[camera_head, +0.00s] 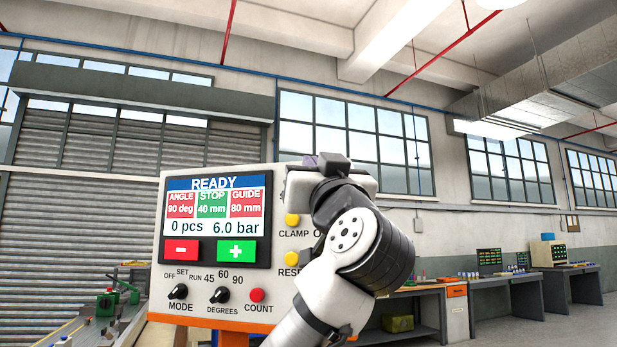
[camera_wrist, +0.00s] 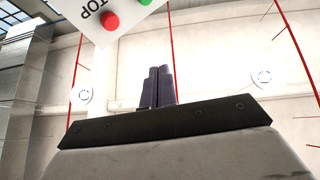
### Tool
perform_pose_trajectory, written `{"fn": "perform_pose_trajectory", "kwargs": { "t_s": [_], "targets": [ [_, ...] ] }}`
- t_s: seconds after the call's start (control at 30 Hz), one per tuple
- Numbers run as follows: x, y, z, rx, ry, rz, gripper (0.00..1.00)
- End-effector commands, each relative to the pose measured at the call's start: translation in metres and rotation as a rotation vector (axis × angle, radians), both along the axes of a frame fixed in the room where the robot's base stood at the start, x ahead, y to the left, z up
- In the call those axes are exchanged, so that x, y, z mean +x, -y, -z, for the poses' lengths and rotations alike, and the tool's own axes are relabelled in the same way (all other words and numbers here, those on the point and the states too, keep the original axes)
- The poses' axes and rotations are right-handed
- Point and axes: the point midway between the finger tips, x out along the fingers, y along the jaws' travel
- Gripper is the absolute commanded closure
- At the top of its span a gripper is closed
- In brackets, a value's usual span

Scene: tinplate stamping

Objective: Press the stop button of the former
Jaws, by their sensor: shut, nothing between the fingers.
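The former's control panel (camera_head: 150,300) faces me in the head view, with a lit screen reading READY. My arm hides the right part of its face. In the wrist view, a white panel corner (camera_wrist: 92,30) hangs at the top with a red button (camera_wrist: 110,20) beside lettering that reads as STOP. A green button (camera_wrist: 145,2) is cut off by the top edge there. My gripper (camera_wrist: 158,72) is shut and empty, its dark fingers below and right of the red button in that picture, apart from it. The stop button is hidden in the head view.
The panel also carries yellow CLAMP (camera_head: 292,220) and RESET (camera_head: 292,258) buttons, a red COUNT button (camera_head: 257,295), a MODE knob (camera_head: 178,292) and a DEGREES knob (camera_head: 219,295). A workbench (camera_head: 415,300) stands behind at right. A green tool (camera_head: 108,302) sits at lower left.

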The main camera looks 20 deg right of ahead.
Motion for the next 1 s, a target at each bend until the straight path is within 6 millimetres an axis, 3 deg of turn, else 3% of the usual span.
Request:
{"fn": "perform_pose_trajectory", "kwargs": {
  "t_s": [0.47,1.0],
  "targets": [
    [0.002,0.004,-0.001,0.0,-0.004,-0.004,1.0],
    [0.059,0.04,-0.002,-0.001,-0.007,-0.002,1.0]
  ]
}}
